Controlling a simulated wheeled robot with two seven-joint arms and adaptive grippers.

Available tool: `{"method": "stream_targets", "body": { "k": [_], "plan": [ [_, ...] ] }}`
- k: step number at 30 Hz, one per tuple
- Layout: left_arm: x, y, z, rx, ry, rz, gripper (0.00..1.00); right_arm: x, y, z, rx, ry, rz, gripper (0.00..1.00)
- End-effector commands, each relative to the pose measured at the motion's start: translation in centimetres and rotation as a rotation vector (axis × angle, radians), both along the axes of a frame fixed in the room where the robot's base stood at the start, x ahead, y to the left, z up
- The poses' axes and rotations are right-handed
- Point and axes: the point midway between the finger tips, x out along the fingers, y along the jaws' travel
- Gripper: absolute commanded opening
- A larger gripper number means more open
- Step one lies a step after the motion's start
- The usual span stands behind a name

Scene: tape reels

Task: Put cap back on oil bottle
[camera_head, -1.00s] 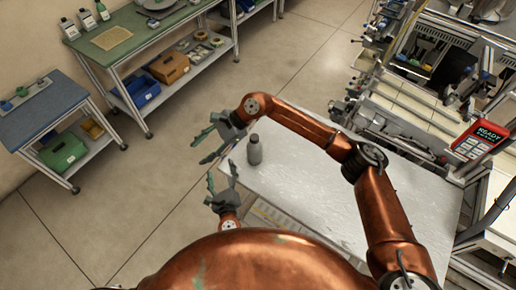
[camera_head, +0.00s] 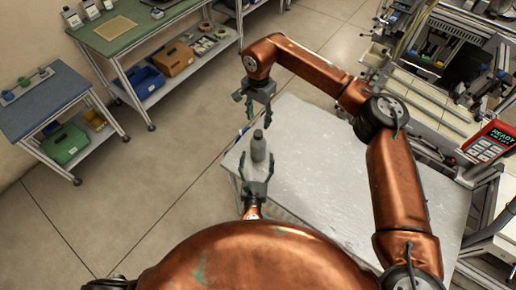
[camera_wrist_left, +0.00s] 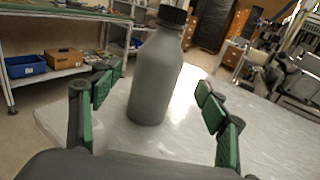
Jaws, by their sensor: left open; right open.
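A grey oil bottle (camera_head: 259,150) stands upright near the left corner of the white table (camera_head: 330,180). My right gripper (camera_head: 258,112) is open and empty, pointing down just beyond and above the bottle top.
A red device reading READY (camera_head: 489,142) and machinery stand at the right. A green-topped bench (camera_head: 130,40) and a small blue-topped cart (camera_head: 45,100) stand at the left. The rest of the white table looks clear.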

Motion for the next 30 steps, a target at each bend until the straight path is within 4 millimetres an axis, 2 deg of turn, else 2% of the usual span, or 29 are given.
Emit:
{"method": "stream_targets", "body": {
  "k": [6,12,25,30],
  "plan": [
    [3.4,-0.2,0.1,0.000,-0.002,0.003,0.68,0.0,0.2,0.0,0.001,0.000,0.002,0.43],
    [5.7,-0.3,0.1,0.000,-0.001,0.004,0.68,0.0,0.2,0.0,0.001,0.000,0.003,0.43],
    [6.4,-0.3,0.0,-0.001,0.001,0.004,0.68,0.0,0.2,0.0,0.001,0.000,0.003,0.43],
    [6.4,-0.3,0.0,-0.001,0.001,0.004,0.56,0.0,0.2,0.0,0.001,0.000,0.003,0.43]
  ]
}}
